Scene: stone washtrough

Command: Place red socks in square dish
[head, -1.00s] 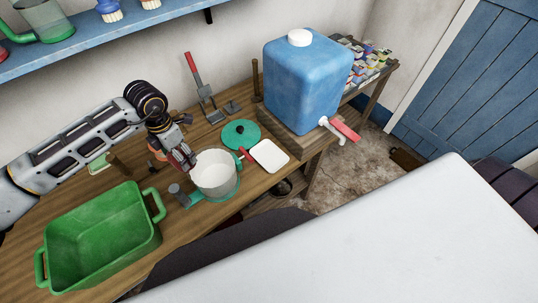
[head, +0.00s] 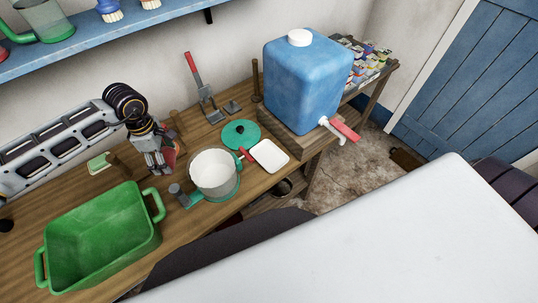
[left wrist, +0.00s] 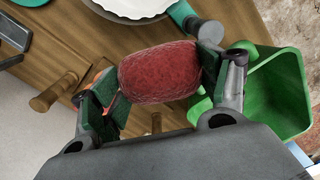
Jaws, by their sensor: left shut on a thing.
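The red socks (left wrist: 160,72), a rolled red bundle, sit between the fingers of my left gripper (left wrist: 155,80) in the left wrist view. In the head view my left gripper (head: 160,168) is over the wooden bench, left of the white pot, and only a bit of red shows beside its fingers. The gripper is shut on the socks. The square dish (head: 269,156), small and white with a red handle end by it, lies right of the pot and looks empty. My right gripper is not in view.
The white pot (head: 214,172) stands between my left gripper and the dish. A green tub (head: 100,240) is at front left. A green lid (head: 240,134) lies behind the dish, with a blue water container (head: 305,80) to its right.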

